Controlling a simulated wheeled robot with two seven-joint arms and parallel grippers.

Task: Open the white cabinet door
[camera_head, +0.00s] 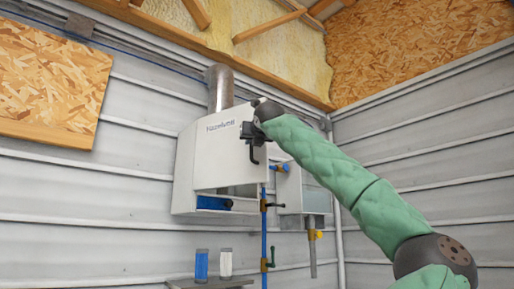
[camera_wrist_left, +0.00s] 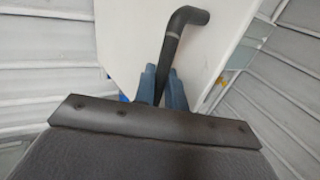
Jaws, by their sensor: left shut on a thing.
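The white cabinet (camera_head: 205,160) hangs on the ribbed wall in the middle of the head view, with lettering on its front door panel (camera_head: 222,172). My left gripper (camera_head: 256,131) is at the panel's upper right side. It is shut on the black bent handle (camera_head: 254,153). In the left wrist view its blue fingers (camera_wrist_left: 163,82) stand on either side of the dark handle (camera_wrist_left: 182,30), in front of the white panel (camera_wrist_left: 130,30). Below the panel a gap shows the cabinet's inside and something blue. I cannot tell whether the door is ajar. My right gripper is out of view.
A grey pipe (camera_head: 220,88) rises from the cabinet top. A blue pipe with valves (camera_head: 264,225) runs down below it, beside a smaller grey-white box (camera_head: 317,200). A small shelf (camera_head: 212,283) holds a blue and a white item.

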